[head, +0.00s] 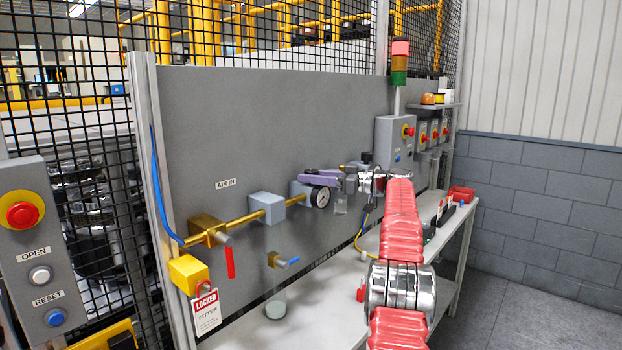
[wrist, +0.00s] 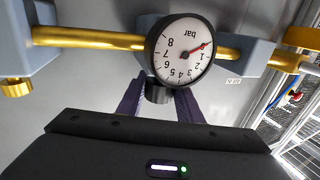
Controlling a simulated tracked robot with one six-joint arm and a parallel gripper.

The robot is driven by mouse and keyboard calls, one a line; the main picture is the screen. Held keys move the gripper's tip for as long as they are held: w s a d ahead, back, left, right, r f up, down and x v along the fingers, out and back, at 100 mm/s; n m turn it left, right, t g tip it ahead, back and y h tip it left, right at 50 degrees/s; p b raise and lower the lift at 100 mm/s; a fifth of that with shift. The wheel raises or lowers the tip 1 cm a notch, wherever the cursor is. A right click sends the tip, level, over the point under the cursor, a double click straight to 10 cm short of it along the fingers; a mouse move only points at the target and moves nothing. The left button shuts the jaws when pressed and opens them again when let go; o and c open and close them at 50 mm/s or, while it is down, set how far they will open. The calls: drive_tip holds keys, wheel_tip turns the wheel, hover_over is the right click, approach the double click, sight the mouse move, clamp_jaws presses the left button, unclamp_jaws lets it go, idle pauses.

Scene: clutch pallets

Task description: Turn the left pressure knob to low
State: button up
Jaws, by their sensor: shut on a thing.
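In the wrist view a small black knob (wrist: 159,91) sticks out from the regulator body beside a round white pressure gauge (wrist: 176,62). In the head view my gripper (head: 312,176) reaches in from the right at the grey-blue regulator (head: 297,190), just above the gauge (head: 322,197). The knob itself is hidden by the fingers there.
A brass pipe (head: 232,222) runs along the grey panel to a grey-blue block (head: 267,207). The bench (head: 330,309) lies below.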

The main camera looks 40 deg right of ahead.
drive_tip(key=shift+r+n+g+y, duration=0.15)
drive_tip(key=shift+n+g+y, duration=0.3)
drive_tip(key=shift+y, duration=0.25)
idle(0.4)
drive_tip(key=o, duration=1)
drive_tip(key=shift+o, duration=0.2)
drive_tip(key=v, duration=0.7)
drive_tip(key=shift+s, duration=0.2)
